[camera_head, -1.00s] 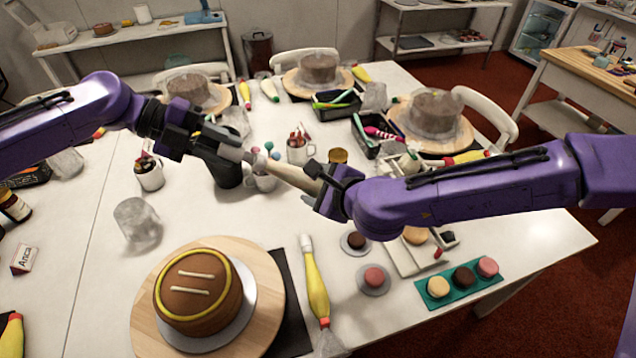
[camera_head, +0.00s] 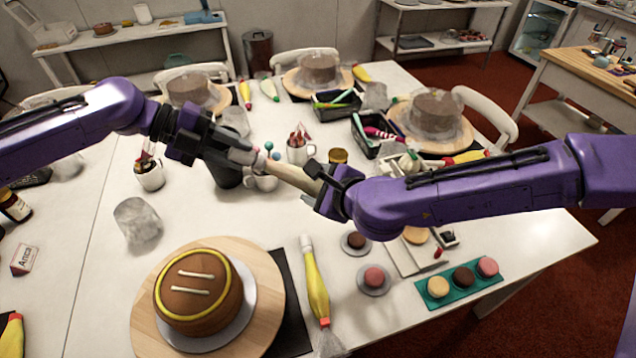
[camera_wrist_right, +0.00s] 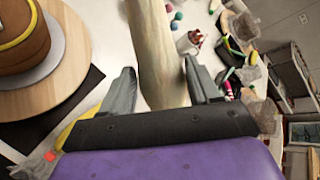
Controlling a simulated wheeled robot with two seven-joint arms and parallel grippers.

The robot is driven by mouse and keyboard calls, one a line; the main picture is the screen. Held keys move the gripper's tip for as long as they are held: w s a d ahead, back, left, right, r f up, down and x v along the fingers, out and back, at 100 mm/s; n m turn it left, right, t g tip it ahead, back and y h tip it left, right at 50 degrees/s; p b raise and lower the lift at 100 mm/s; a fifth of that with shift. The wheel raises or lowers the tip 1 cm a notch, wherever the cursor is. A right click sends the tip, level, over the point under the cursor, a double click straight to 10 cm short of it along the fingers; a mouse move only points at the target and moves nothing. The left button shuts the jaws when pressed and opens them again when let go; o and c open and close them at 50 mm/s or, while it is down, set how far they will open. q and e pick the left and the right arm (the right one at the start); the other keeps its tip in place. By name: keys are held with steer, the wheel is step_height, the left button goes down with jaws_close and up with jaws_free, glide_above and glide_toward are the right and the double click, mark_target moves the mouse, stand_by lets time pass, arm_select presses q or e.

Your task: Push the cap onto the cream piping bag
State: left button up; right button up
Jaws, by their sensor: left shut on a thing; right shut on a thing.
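The cream piping bag (camera_head: 292,174) is pale and long, and lies roughly level above the table, its narrow end pointing left. My right gripper (camera_head: 322,192) is shut on its wide end. In the right wrist view the bag (camera_wrist_right: 158,50) runs up and away between the two fingers (camera_wrist_right: 162,88). My left gripper (camera_head: 246,155) is shut at the narrow end of the bag, its fingers meeting or overlapping that tip. The cap is hidden by the left fingers, so I cannot tell whether it is seated on the bag.
Below the arms are a brown cake (camera_head: 198,292) on a round wooden turntable (camera_head: 262,300), a yellow piping bag (camera_head: 316,285) and a green tray (camera_head: 436,300) of macarons. Mugs (camera_head: 149,176) and a clear cup (camera_head: 138,222) stand nearby. Covered cakes (camera_head: 436,112) sit behind.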

arm_select(q)
steer(key=shift+d+f, duration=0.2)
steer(key=shift+d, duration=0.05)
stand_by(0.7)
steer(key=shift+a+r, duration=0.1)
steer(key=v, duration=0.8)
stand_by(0.6)
steer(key=shift+w+d+f+n, duration=0.15)
steer(key=shift+d+f, duration=0.25)
steer(key=shift+d, duration=0.2)
steer(key=shift+s+d+f+n, duration=0.1)
steer(key=shift+d+f+n, duration=0.05)
steer(key=shift+d+f, duration=0.35)
steer(key=shift+d, duration=0.3)
stand_by(0.6)
steer(key=shift+x, duration=1.2)
